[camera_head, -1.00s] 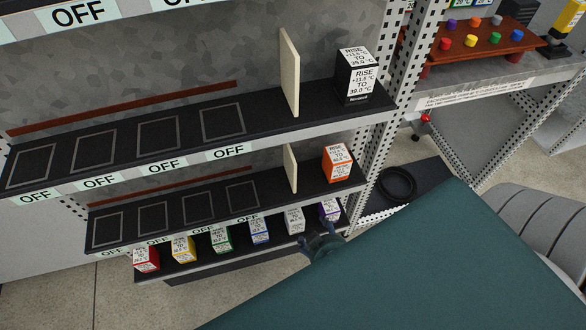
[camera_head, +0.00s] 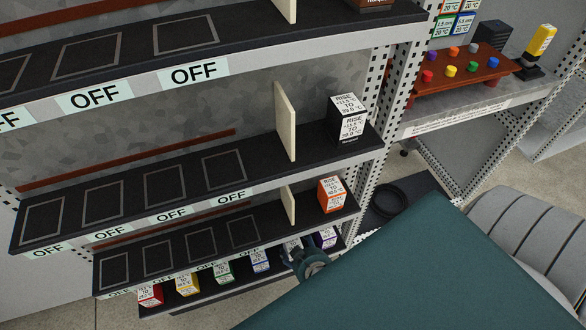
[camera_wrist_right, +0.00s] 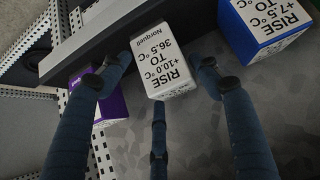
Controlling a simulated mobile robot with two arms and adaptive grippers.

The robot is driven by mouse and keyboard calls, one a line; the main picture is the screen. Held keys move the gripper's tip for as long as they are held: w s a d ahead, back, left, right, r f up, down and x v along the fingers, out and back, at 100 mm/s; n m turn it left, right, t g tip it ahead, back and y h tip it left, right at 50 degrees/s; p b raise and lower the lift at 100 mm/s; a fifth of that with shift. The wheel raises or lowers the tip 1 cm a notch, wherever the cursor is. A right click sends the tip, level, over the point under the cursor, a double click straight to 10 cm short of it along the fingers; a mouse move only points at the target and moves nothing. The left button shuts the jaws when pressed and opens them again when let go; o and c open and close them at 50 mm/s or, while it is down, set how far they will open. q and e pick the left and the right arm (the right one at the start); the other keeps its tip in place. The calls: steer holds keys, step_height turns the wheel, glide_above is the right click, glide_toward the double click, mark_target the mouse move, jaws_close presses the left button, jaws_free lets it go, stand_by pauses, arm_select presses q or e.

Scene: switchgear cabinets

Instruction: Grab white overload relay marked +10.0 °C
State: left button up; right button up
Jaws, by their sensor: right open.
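The white overload relay (camera_wrist_right: 163,62) is a box whose label reads RISE +10.0 °C TO 36.5 °C, upside down in the wrist view. It stands on the lowest shelf (camera_wrist_right: 110,38). In the head view my gripper partly hides the relay (camera_head: 292,244). My right gripper (camera_wrist_right: 160,85) is open, with one finger on the left of the relay, one on the right and a third pointing at its near side. I cannot tell whether any finger touches it. In the head view the right gripper (camera_head: 303,262) is at the shelf's front. My left gripper is not in view.
A purple relay (camera_wrist_right: 108,105) stands close beside the left finger, and a blue relay (camera_wrist_right: 268,30) stands to the right. Green (camera_head: 224,272), yellow (camera_head: 187,284) and red (camera_head: 150,294) relays continue the row. The shelf above holds an orange relay (camera_head: 331,195).

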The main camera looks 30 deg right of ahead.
steer(key=x, duration=0.2)
steer(key=shift+w+d+f, duration=0.1)
steer(key=shift+w+f, duration=0.1)
steer(key=c, duration=1)
steer(key=shift+c, duration=0.2)
steer(key=shift+r, duration=0.15)
